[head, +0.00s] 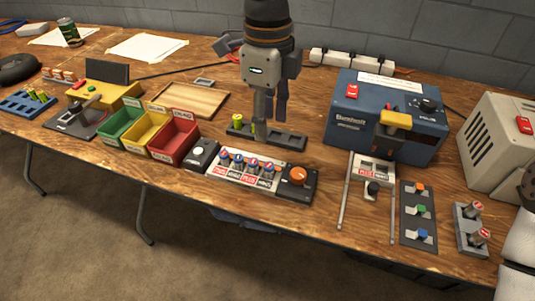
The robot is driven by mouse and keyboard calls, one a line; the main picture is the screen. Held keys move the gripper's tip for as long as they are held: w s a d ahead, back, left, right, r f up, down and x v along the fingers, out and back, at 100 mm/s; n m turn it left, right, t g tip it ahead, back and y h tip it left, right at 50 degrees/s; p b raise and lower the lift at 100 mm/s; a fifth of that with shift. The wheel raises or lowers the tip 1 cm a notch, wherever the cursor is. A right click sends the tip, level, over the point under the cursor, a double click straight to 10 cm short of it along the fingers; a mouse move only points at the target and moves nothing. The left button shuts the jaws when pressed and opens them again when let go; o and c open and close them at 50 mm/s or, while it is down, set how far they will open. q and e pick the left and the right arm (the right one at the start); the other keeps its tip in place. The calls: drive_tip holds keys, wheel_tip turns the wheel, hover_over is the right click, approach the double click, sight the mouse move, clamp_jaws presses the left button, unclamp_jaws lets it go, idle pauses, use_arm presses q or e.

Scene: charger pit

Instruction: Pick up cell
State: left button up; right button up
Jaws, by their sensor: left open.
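A yellow-green cell (237,121) stands at the left end of a dark grey slotted holder (290,139) near the middle of the table. A second small yellow-green piece, perhaps another cell, shows just right of it, partly behind my finger. My left gripper (270,112) points down over the holder, right of the first cell. Its two fingers are apart, and I see nothing held between them. I cannot tell whether a fingertip touches the holder. More yellow-green cells (41,95) sit in a blue rack (17,108) at the far left. My right gripper is not in view.
Green, yellow and red bins (174,138) stand left of the holder. A panel with several labelled posts (243,171) and an orange knob (298,175) lies in front. A blue charger box (384,118) stands to the right. A wooden tray (190,98) lies behind left.

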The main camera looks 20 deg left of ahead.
sight(269, 165)
use_arm(q)
drive_tip(key=f, duration=1.1)
drive_tip(key=shift+s+d+f, duration=0.15)
drive_tip(key=shift+s+f, duration=0.05)
drive_tip(key=shift+f, duration=0.05)
clamp_jaws()
